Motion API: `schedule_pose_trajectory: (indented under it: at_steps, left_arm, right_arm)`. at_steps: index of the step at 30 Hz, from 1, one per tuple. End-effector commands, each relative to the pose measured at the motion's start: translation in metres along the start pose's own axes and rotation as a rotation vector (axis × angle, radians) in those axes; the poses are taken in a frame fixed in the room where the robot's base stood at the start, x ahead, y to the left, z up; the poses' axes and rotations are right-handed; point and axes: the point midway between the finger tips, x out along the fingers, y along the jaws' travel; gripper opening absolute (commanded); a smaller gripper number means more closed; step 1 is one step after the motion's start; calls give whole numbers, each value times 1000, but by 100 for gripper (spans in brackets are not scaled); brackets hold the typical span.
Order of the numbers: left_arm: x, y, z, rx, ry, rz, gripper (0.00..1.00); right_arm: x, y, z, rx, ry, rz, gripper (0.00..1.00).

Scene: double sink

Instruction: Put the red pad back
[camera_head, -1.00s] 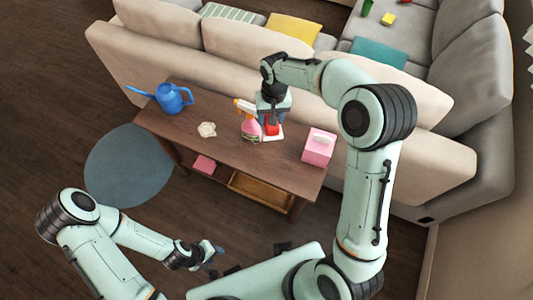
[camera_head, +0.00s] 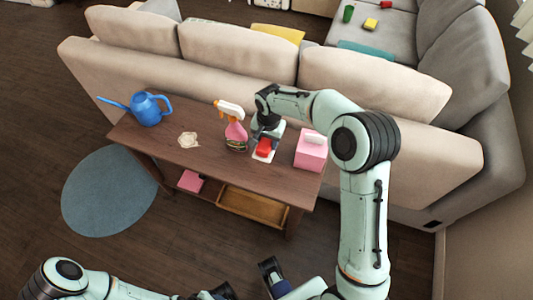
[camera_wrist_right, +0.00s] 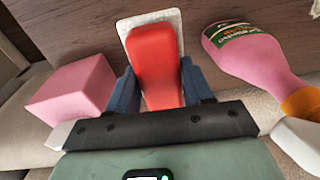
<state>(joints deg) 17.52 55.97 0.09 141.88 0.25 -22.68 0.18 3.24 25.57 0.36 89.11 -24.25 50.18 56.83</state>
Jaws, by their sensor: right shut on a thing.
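The red pad (camera_head: 264,146) is near the back edge of the wooden table, between the pink spray bottle (camera_head: 235,132) and the pink box (camera_head: 311,150). My right gripper (camera_head: 262,138) reaches down to it from above. In the right wrist view the red pad (camera_wrist_right: 153,60) lies between the two blue fingers, which are shut on it. A white base (camera_wrist_right: 150,18) shows around and beneath the pad; I cannot tell whether they touch. My left gripper (camera_head: 222,292) is at the bottom edge, mostly cut off, away from the table.
A blue watering can (camera_head: 150,109) and a crumpled cream thing (camera_head: 188,139) stand on the table (camera_head: 200,160) at left. A pink item (camera_head: 191,181) and a wooden tray (camera_head: 252,206) are on the lower shelf. A sofa (camera_head: 237,57) backs the table closely.

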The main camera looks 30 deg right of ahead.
Motion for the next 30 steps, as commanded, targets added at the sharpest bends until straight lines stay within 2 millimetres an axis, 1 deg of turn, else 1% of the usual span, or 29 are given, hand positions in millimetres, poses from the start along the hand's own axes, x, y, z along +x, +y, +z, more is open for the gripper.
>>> schedule_pose_trajectory:
  at_steps: [1, 3, 11, 15, 18, 26, 29, 30]
  left_arm:
    - [1, 0, -1, 0, 2, 0, 43]
    - [2, 0, -1, 1, 4, 1, 43]
    - [3, 0, -2, 1, 7, 1, 43]
    - [4, -1, -3, 1, 9, 2, 43]
    - [5, -1, -4, 1, 11, 2, 43]
    - [5, -1, -4, 1, 11, 2, 43]
    - [7, -1, -5, 1, 14, 3, 43]
    - [7, -1, -5, 1, 15, 3, 43]
  right_arm:
    - [13, 2, 1, 0, -3, 3, 2]
    - [24, 2, 2, 0, -2, 2, 2]
    - [43, 3, 3, 0, -1, 1, 2]
    - [65, 5, 4, -2, -2, 3, 2]
    - [76, 5, 5, -1, -2, 1, 2]
    - [77, 5, 4, -1, 1, -1, 2]
    - [80, 5, 5, -1, 1, -1, 2]
    - [81, 5, 4, -1, 1, -1, 54]
